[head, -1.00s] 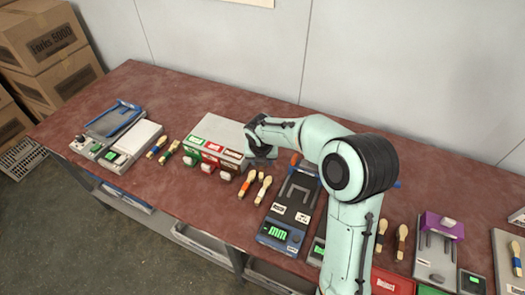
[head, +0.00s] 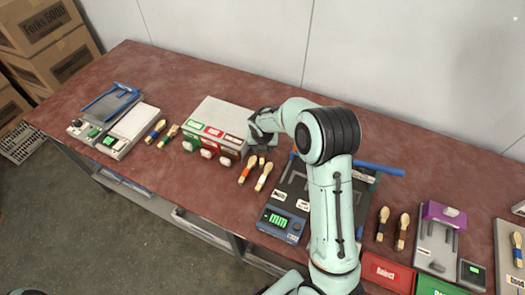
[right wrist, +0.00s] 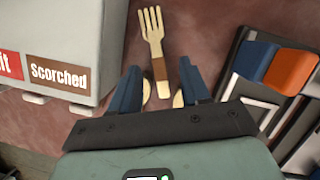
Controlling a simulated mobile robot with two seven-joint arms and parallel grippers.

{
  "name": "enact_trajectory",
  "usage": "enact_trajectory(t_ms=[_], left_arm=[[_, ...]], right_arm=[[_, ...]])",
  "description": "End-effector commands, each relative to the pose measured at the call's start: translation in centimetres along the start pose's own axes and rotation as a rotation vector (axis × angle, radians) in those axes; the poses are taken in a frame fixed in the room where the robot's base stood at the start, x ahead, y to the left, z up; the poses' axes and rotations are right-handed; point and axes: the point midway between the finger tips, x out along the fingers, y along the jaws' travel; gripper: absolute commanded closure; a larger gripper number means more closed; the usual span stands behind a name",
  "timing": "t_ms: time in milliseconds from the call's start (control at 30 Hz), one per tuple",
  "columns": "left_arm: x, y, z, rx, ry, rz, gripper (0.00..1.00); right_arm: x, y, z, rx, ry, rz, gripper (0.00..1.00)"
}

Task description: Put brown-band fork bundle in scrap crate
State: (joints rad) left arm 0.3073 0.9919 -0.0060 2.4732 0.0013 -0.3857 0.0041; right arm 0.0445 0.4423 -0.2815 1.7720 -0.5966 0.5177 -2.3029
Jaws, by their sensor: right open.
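The brown-band fork (right wrist: 153,38) lies on the table in the right wrist view, tines pointing away, its brown band (right wrist: 159,69) just ahead of my fingers. My right gripper (right wrist: 160,85) is open, its blue fingers on either side of the fork's lower end, with nothing gripped. In the head view my right gripper (head: 261,148) is low beside the white labelled box and largely hides the fork. My left gripper is not in view. No crate has a readable scrap label; a grey slatted crate (head: 22,143) stands on the floor at far left.
The white box (head: 222,115) has a "Scorched" label (right wrist: 57,74) close left of my gripper. A blue-grey device (head: 284,224) is to the right. Red and green trays (head: 388,272) are at front right.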

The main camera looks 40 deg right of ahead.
Motion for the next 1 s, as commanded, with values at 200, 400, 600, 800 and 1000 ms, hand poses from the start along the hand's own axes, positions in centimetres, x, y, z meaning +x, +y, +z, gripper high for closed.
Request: enact_trajectory(t_ms=[200, 400, 600, 800, 1000], left_arm=[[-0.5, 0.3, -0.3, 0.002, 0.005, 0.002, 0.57], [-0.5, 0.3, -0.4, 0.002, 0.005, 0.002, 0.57], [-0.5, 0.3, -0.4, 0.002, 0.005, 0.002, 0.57], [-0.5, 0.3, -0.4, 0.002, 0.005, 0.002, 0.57], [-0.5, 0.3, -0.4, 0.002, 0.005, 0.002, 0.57]], right_arm=[[3.4, 0.3, -0.1, 0.0, 0.003, -0.002, 0.54], [4.4, 0.3, 0.0, 0.001, 0.0, 0.0, 0.54], [4.4, 0.3, 0.0, 0.001, 0.001, 0.0, 0.67], [4.3, 0.3, 0.0, 0.0, 0.001, 0.0, 1.0], [4.3, 0.3, 0.0, 0.0, 0.001, 0.0, 1.0]])
